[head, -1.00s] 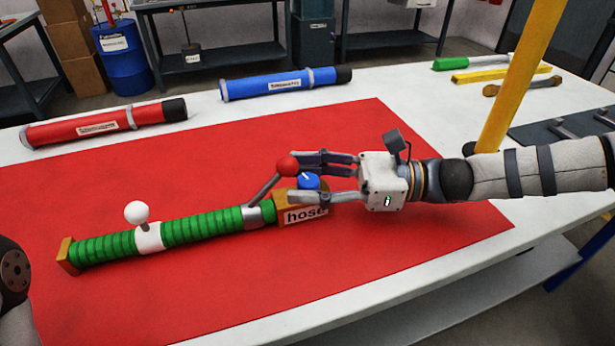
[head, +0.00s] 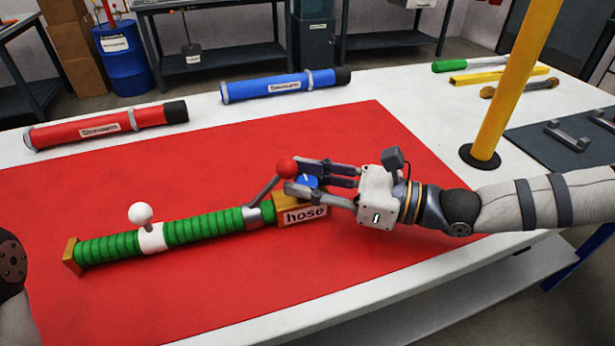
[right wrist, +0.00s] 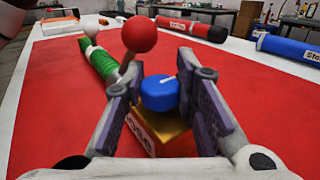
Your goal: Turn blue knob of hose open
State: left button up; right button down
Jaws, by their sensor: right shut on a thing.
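The green ribbed hose (head: 205,226) lies on the red mat (head: 120,295), with a wooden block labelled "hose" (head: 305,215) at its right end. The blue knob (head: 308,181) sits on top of this block. It also shows in the right wrist view (right wrist: 160,95), with a white pointer mark on top. My right gripper (head: 298,176) comes in from the right with its fingers on either side of the knob, shut on it. The fingers partly hide the knob in the head view. My left gripper is out of view.
A red-ball lever (head: 287,168) rises close to the right fingertips. A white-ball handle (head: 140,213) stands on the hose. Red (head: 105,127) and blue (head: 285,86) tubes lie behind. A yellow post (head: 505,95) stands near my right arm. The mat's front is clear.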

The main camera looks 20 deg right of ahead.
jog(key=m+t+h+p, duration=0.1)
jog(key=t+h, duration=0.1)
jog(key=r+m+t+h+p, duration=0.1)
jog(key=m+t+p, duration=0.1)
jog(key=shift+s+a+h, duration=0.1)
jog(key=shift+a+h, duration=0.05)
jog(key=shift+h, duration=0.25)
jog(key=shift+f+m+t+h, duration=0.15)
jog(key=shift+m+t+h, duration=0.35)
jog(key=shift+m+h, duration=0.15)
jog(key=shift+f+m+t+h, duration=0.3)
jog(key=shift+m+t+h, duration=0.3)
jog(key=shift+m+h, duration=0.35)
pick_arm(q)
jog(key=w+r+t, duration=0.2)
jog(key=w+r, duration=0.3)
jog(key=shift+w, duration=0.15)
pick_arm(e)
jog(key=shift+m+t+h, duration=0.6)
jog(key=shift+m+h, duration=0.5)
jog(key=shift+h, duration=0.7)
jog(key=shift+m+h, duration=0.3)
jog(key=shift+h, duration=0.2)
jog(key=c, duration=1.2)
grip_release()
jog(key=shift+c, duration=0.2)
jog(key=shift+d, duration=0.2)
